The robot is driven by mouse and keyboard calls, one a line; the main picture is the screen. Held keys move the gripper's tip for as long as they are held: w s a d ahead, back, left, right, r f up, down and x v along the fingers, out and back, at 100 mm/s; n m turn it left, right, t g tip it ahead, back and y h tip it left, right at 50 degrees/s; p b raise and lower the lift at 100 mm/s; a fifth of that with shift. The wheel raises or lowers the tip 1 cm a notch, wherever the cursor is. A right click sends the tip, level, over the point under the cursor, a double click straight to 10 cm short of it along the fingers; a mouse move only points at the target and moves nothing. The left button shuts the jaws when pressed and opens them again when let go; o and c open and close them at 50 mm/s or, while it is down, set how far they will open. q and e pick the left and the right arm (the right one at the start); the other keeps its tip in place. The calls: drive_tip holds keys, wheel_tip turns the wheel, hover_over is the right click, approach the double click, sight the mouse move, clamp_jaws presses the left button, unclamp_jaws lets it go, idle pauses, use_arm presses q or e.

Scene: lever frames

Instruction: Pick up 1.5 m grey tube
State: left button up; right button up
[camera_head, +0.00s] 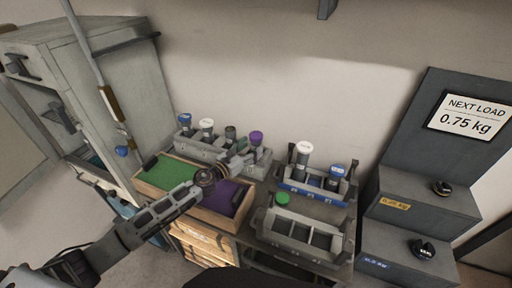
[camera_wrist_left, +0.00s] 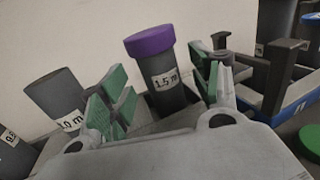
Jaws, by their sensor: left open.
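The 1.5 m tube (camera_wrist_left: 166,82) is dark grey with a purple cap and a white "1.5 m" label. It stands upright, and its purple cap shows in the head view (camera_head: 256,137) at the right end of the grey rack (camera_head: 210,157). My left gripper (camera_wrist_left: 163,92) is open, with one green-padded finger on each side of the tube in the left wrist view. I cannot tell whether the pads touch it. In the head view the left gripper (camera_head: 238,156) reaches the rack's right end from the lower left. My right gripper is out of view.
Left of it stands a grey-capped tube (camera_wrist_left: 54,92), with others beyond. A blue-based rack (camera_head: 314,190) with two tubes stands to the right, behind an open grey rack (camera_head: 300,235). A wooden tray (camera_head: 190,211) with green and purple sections lies below my arm.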

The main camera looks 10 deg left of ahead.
sight(252, 145)
use_arm(q)
drive_tip(key=x, duration=0.2)
drive_tip(key=shift+w+d, duration=0.1)
drive_tip(key=shift+w, duration=0.2)
drive_tip(key=shift+w+d, duration=0.3)
drive_tip(key=shift+w, duration=0.15)
drive_tip(key=c, duration=1.1)
clamp_jaws()
drive_tip(key=shift+r+p, duration=0.7)
drive_tip(key=shift+r, duration=0.2)
wheel_tip(252, 145, up, 8)
drive_tip(key=p, duration=0.4)
drive_tip(key=shift+f, duration=0.15)
drive_tip(key=shift+r, duration=0.3)
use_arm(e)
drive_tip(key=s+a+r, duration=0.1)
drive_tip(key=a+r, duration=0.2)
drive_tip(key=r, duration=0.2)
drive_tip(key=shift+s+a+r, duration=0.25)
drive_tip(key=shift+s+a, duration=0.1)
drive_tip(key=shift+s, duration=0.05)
